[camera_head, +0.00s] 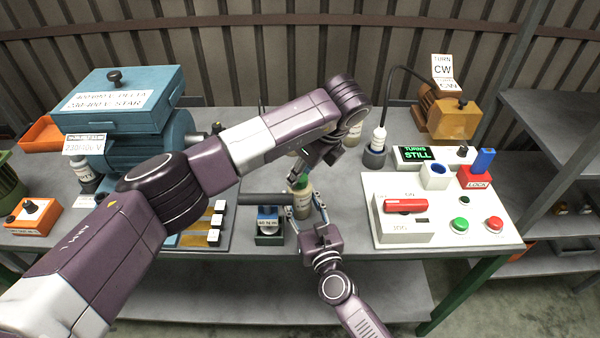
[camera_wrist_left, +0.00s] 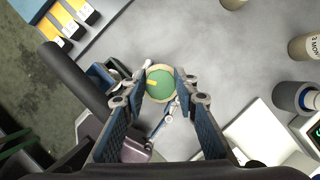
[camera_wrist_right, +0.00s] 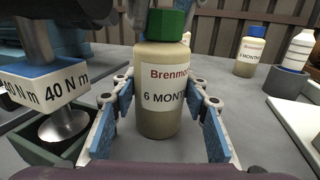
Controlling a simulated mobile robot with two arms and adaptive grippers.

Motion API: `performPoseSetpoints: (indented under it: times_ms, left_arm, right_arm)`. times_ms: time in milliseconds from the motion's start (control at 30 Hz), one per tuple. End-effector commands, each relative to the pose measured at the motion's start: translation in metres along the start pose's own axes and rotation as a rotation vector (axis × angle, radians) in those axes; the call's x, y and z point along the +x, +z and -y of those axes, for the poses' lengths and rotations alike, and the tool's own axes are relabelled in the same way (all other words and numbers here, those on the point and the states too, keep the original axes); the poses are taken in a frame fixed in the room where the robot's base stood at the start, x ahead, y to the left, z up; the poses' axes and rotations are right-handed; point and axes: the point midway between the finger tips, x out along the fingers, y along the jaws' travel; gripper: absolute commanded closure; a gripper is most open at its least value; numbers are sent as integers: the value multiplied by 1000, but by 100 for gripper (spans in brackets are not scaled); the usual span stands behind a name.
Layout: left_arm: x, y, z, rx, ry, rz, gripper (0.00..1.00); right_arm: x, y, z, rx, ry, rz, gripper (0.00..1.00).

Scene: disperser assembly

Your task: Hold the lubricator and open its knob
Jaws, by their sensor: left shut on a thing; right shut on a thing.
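The lubricator (camera_head: 301,208) is a beige bottle with a green knob (camera_wrist_right: 166,24) on top; its label in the right wrist view reads "Brenmo…" and "6 MONTH". It stands upright near the front of the grey table. My right gripper (camera_wrist_right: 162,92) is shut around the bottle's body from the front. My left gripper (camera_wrist_left: 161,84) comes from above and is shut on the green knob. The knob's round top (camera_wrist_left: 158,86), with a yellow mark, shows between its fingers. My left arm hides part of the table behind in the head view.
A torque tool marked 40 N m (camera_wrist_right: 45,85) stands in a dark green holder (camera_head: 270,239) just left of the lubricator. A white control panel (camera_head: 455,230) lies to the right. Another bottle (camera_wrist_right: 250,48) and a blue motor (camera_head: 135,140) stand farther back.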

Motion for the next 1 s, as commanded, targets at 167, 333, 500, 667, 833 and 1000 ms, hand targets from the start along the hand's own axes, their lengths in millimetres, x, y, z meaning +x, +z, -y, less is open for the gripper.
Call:
performPoseSetpoints:
  times_ms: [167, 333, 500, 667, 833, 1000]
  left_arm:
    - [0, 2, 0, -53, 21, 3, 97]
    - [1, 2, 0, -73, 29, 4, 97]
    - [1, 2, 0, -77, 30, 4, 97]
    - [1, 2, 0, -76, 30, 4, 97]
    - [1, 2, 0, -75, 30, 3, 61]
    - [0, 1, 0, -73, 29, 2, 55]
  right_arm:
    - [0, 1, 0, 1, -1, 2, 99]
    - [0, 1, 0, 1, -1, 2, 99]
    - [0, 1, 0, 1, -2, 2, 99]
    - [0, 1, 0, 1, -1, 1, 99]
    - [0, 1, 0, 1, -1, 1, 99]
    - [0, 0, 0, 1, -1, 1, 99]
